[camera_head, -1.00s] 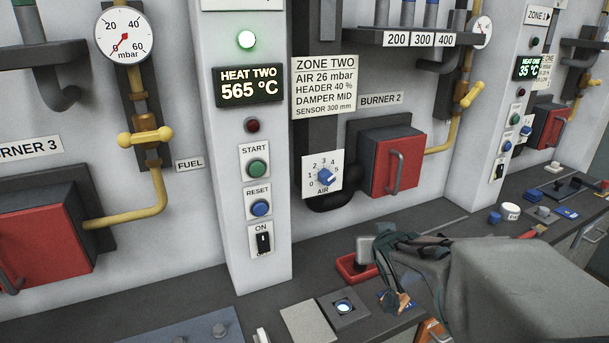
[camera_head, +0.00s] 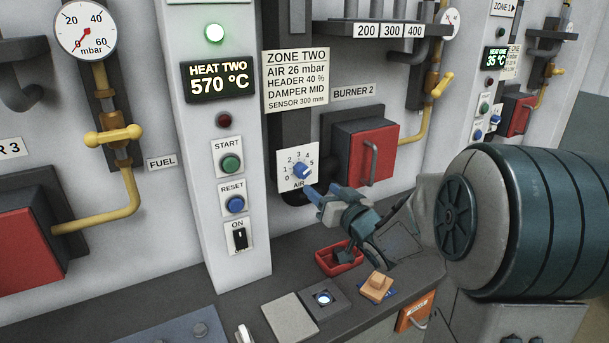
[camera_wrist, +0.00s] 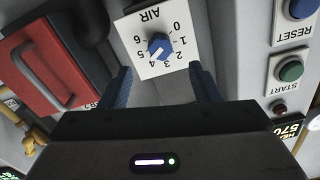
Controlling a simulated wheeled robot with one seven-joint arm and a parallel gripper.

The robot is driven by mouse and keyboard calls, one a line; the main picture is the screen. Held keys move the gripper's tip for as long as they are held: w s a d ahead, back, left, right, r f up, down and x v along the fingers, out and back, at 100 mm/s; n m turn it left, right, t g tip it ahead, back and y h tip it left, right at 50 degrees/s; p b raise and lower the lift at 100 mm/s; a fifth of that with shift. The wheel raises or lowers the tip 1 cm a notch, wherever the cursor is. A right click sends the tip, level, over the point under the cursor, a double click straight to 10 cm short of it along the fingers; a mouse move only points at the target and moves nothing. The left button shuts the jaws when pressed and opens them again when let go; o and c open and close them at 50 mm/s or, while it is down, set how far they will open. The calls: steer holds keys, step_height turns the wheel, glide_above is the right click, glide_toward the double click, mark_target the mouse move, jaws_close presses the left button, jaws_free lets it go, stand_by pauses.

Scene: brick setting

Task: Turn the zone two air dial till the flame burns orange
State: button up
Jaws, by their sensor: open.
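The zone two air dial (camera_head: 302,170) is a blue knob on a white plate marked AIR, with a scale from 0 to 6, below the zone two sign (camera_head: 296,80). In the wrist view the dial (camera_wrist: 159,45) is near top centre, and its white pointer lies about between 4 and 5. My gripper (camera_head: 323,190) is open, just below and right of the dial. In the wrist view the two blue fingers of my gripper (camera_wrist: 163,80) stand either side of the dial's line, apart from it and empty. No flame is visible.
The red burner 2 door (camera_head: 371,150) with its handle is right of the dial. The grey column with the HEAT TWO display (camera_head: 219,82), reading 570 °C, stands left. Below, the bench holds a red tray (camera_head: 325,262), a lit button box (camera_head: 324,299) and an orange-tan block (camera_head: 376,286).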

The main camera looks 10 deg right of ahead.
mark_target(304, 175)
steer(key=p+x, duration=0.1)
steer(key=x, duration=0.8)
steer(key=shift+w+a, duration=0.1)
steer(key=shift+w, duration=0.05)
steer(key=shift+f, duration=0.1)
steer(key=c, duration=1)
